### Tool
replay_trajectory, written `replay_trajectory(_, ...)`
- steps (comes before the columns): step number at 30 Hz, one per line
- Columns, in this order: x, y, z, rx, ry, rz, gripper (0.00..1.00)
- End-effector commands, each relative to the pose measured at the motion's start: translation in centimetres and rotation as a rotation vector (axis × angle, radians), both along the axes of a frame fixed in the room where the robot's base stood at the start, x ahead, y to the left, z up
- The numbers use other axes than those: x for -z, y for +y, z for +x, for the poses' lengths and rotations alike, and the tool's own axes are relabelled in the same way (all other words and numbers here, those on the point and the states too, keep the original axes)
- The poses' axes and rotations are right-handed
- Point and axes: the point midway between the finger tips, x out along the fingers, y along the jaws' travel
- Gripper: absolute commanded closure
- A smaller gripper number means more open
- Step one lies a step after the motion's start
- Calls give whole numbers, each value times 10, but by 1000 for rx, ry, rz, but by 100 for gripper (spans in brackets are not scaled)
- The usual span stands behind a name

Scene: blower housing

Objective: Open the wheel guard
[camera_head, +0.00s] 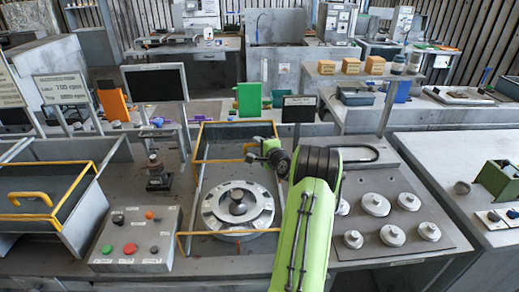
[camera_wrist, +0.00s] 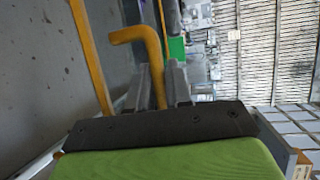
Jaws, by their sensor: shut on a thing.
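The wheel guard (camera_head: 236,122) is a yellow frame around the round metal wheel (camera_head: 238,207) in the middle of the bench. Its yellow bars show behind, beside and in front of the wheel; how far it stands open I cannot tell. My gripper (camera_head: 254,151) is at the right part of the frame, above and behind the wheel. In the wrist view, the bent yellow handle (camera_wrist: 153,42) runs down between the two grey fingers, which are shut on it. A long yellow bar (camera_wrist: 88,50) of the frame passes to their left. My arm hides part of the frame's right side.
A control box (camera_head: 135,240) with buttons is at the left front. A bin with another yellow frame (camera_head: 30,215) stands farther left. A plate (camera_head: 400,215) with several round knobs lies right of my arm. A small black sign (camera_head: 299,109) stands behind my gripper.

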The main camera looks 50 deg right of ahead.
Motion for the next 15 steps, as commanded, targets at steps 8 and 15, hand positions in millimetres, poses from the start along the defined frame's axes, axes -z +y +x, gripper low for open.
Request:
replay_trajectory(8,4,-7,6,1,8,7,100)
replay_trajectory(15,2,-8,6,3,6,5,75)
